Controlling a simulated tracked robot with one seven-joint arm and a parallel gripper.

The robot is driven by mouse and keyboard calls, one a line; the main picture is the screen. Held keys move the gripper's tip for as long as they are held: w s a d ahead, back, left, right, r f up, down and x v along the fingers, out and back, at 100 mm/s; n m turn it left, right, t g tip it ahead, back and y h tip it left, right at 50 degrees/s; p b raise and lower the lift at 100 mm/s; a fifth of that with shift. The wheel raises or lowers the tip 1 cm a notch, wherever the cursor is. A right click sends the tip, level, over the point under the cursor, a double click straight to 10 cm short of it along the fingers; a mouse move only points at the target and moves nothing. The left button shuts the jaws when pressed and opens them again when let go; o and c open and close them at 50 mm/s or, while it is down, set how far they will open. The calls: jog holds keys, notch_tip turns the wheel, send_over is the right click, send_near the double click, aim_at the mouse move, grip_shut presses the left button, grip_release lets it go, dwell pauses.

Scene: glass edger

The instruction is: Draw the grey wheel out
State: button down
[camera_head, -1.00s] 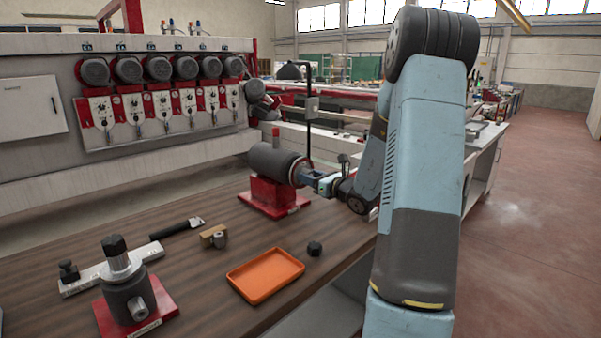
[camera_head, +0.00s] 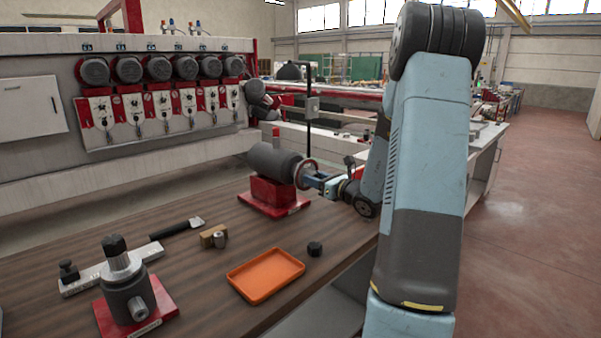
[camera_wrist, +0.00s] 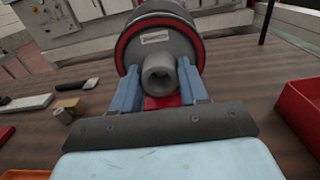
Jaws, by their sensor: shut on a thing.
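The grey wheel (camera_head: 307,174) with its red ring stands at the right end of the dark spindle motor (camera_head: 270,161) on its red base (camera_head: 272,197). In the wrist view the grey wheel (camera_wrist: 185,40) fills the top middle, with its hollow hub facing me. My gripper (camera_head: 318,181) is at the wheel's right side. In the wrist view my gripper (camera_wrist: 159,80) has its blue fingers on either side of the hub, shut on it. Whether the wheel's bore is still on the shaft is hidden.
A second spindle (camera_head: 127,290), a brass block (camera_head: 213,236) and a black-handled tool (camera_head: 176,228) are at the left. A red bin (camera_wrist: 302,105) is at the right in the wrist view.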

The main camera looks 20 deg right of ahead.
jog(key=v, duration=0.6)
jog(key=shift+s, duration=0.2)
dwell(0.9)
jog(key=shift+d, duration=0.1)
jog(key=v, duration=1)
dwell(0.7)
